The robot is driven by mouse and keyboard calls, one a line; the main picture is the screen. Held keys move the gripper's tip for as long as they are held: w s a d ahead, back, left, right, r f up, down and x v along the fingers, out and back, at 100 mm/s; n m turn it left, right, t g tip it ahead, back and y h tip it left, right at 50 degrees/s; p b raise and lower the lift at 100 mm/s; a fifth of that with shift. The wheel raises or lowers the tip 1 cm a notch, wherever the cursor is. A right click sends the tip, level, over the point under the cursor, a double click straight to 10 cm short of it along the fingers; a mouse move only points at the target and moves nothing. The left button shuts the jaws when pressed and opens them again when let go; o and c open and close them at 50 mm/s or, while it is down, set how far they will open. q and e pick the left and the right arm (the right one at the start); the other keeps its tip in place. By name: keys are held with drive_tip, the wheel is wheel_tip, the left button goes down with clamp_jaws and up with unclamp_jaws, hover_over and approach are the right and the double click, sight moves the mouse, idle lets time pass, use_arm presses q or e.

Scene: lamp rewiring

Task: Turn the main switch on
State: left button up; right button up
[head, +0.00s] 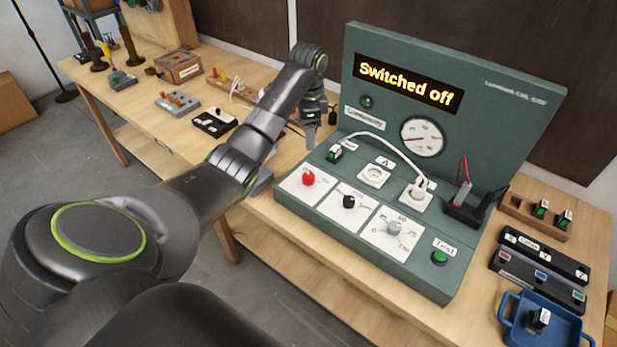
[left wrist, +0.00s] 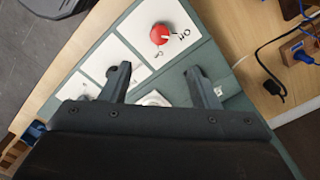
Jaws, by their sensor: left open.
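The main switch is a red knob (head: 308,178) on a white plate at the left end of the green test panel (head: 352,45). In the left wrist view the red knob (left wrist: 162,34) shows with a light pointer line and the markings "ON" and "O" beside it. My left gripper (head: 310,140) points down above the panel's left side, behind the knob in the head view. In the left wrist view its two fingers (left wrist: 159,72) are spread with nothing between them, and the knob lies beyond the tips, apart from them. The panel display (head: 408,84) reads "Switched off".
A black knob (head: 348,201), a grey knob (head: 394,228) and a green button (head: 440,257) sit along the panel. A white cable (head: 385,141) arches over the sockets. A blue tray (head: 508,322) is at the right; a black cable (left wrist: 270,72) lies on the table.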

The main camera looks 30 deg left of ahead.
use_arm(q)
drive_tip(key=b, duration=0.9)
hover_over(309, 176)
wheel_tip(309, 176, down, 10)
drive_tip(key=shift+f, duration=0.2)
wheel_tip(309, 176, down, 4)
drive_tip(key=shift+r, duration=0.25)
drive_tip(key=shift+f, duration=0.7)
drive_tip(key=c, duration=1)
drive_tip(key=shift+o, duration=0.2)
drive_tip(key=shift+p, duration=0.35)
